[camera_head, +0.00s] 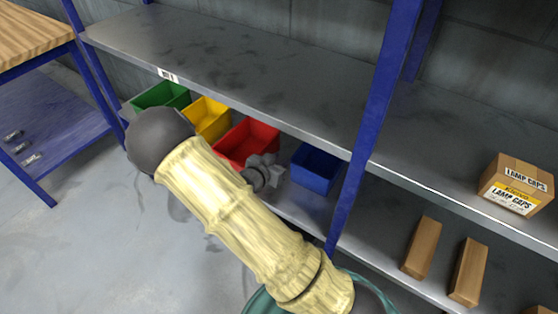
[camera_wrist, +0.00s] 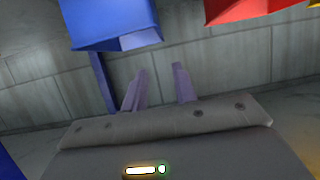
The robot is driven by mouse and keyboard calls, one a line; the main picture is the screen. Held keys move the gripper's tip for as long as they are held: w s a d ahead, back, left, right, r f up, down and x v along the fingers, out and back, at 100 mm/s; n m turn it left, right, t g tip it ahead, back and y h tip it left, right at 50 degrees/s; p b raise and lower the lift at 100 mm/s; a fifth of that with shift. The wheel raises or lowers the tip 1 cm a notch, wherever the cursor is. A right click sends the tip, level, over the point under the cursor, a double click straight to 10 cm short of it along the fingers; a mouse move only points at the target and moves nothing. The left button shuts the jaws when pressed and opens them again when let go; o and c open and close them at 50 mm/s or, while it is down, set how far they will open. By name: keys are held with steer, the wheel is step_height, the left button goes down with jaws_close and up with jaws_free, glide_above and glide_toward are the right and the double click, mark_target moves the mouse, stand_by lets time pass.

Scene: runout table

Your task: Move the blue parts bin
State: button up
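The blue parts bin (camera_head: 315,168) stands on the lower shelf, right of the red bin and close to the blue upright post. In the wrist view the blue bin (camera_wrist: 110,22) fills the upper left, partly cut off by the picture's edge. My gripper (camera_head: 278,174) is at the shelf's front, between the red and blue bins in the head view, apart from the blue bin as far as I can tell. In the wrist view my gripper's two fingers (camera_wrist: 160,85) stand apart, with only grey wall visible between them.
A red bin (camera_head: 247,143), yellow bin (camera_head: 212,120) and green bin (camera_head: 160,96) stand left of the blue one. An upper shelf (camera_head: 270,70) overhangs them. A blue post (camera_head: 372,120) is just right. A lamp caps box (camera_head: 515,184) and brown boxes (camera_head: 421,247) are farther right.

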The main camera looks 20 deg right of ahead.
mark_target(303, 146)
steer(key=b+x, duration=0.2)
steer(key=x, duration=1.5)
steer(key=shift+w+f, duration=0.2)
steer(key=shift+f, duration=0.05)
steer(key=shift+s+d, duration=0.1)
steer(key=shift+d, duration=0.1)
steer(key=shift+c, duration=0.9)
steer(key=shift+a, duration=0.1)
jaws_close()
